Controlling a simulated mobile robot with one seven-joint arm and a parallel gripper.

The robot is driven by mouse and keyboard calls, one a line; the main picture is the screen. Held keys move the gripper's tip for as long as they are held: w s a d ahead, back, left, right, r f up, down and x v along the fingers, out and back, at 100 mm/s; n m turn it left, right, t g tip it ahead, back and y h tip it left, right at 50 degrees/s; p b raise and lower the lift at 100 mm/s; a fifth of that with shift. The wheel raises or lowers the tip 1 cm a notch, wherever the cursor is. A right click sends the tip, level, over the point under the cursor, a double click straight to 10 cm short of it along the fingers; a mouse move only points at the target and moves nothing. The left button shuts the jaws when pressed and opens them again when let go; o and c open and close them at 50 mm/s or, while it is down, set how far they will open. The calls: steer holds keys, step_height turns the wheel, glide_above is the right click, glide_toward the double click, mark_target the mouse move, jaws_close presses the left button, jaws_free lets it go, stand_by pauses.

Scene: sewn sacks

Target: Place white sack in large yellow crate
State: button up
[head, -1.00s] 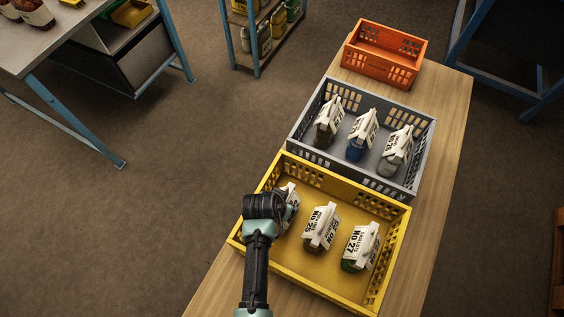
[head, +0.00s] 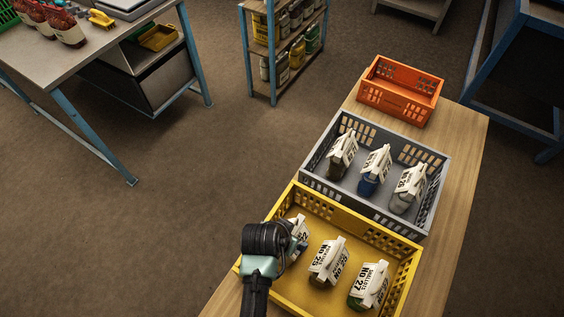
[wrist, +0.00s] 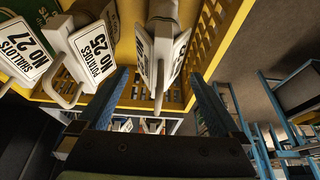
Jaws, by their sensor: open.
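A pale sack (head: 298,227) with a white label lies in the left part of the large yellow crate (head: 345,216), partly hidden by my gripper in the head view. In the wrist view this sack (wrist: 164,12) has a whitish body, and its label and handle stand between my fingers. My gripper (wrist: 158,76) is open around the handle end, with no clear contact visible. A brown sack marked No 25 (head: 327,262) and a green sack marked No 27 (head: 369,286) lie to its right in the same crate.
A grey crate (head: 379,206) behind the yellow one holds a dark sack (head: 342,155), a blue sack (head: 374,170) and a light grey sack (head: 407,190). An empty orange crate (head: 397,105) stands farther back on the wooden table (head: 452,180). A shelf (head: 262,55) stands beyond.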

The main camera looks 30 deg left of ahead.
steer(key=v, duration=0.7)
steer(key=w+r+t+y, duration=0.1)
steer(key=w+r+t, duration=0.2)
steer(key=w+r, duration=0.5)
steer(key=w+r+t+y, duration=0.1)
steer(key=w+r+t, duration=0.2)
steer(key=w+r, duration=0.5)
steer(key=w+d+r+t, duration=0.1)
steer(key=d+r+t, duration=0.15)
steer(key=r, duration=0.65)
steer(key=w+d+r+t, duration=0.1)
steer(key=r+t, duration=0.2)
steer(key=r, duration=0.7)
steer(key=s+d+r+t, duration=0.3)
steer(key=s+r, duration=0.1)
steer(key=r, duration=0.7)
steer(key=s+d+r+t+h, duration=0.1)
steer(key=s+d+r+t, duration=0.2)
steer(key=r, duration=0.8)
steer(key=s+d+r+t+h, duration=0.1)
steer(key=s+d+r+t, duration=0.2)
steer(key=r, duration=0.8)
steer(key=s+t, duration=0.2)
steer(key=s, duration=0.1)
steer(key=shift+s+d, duration=0.2)
steer(key=shift+d, duration=0.1)
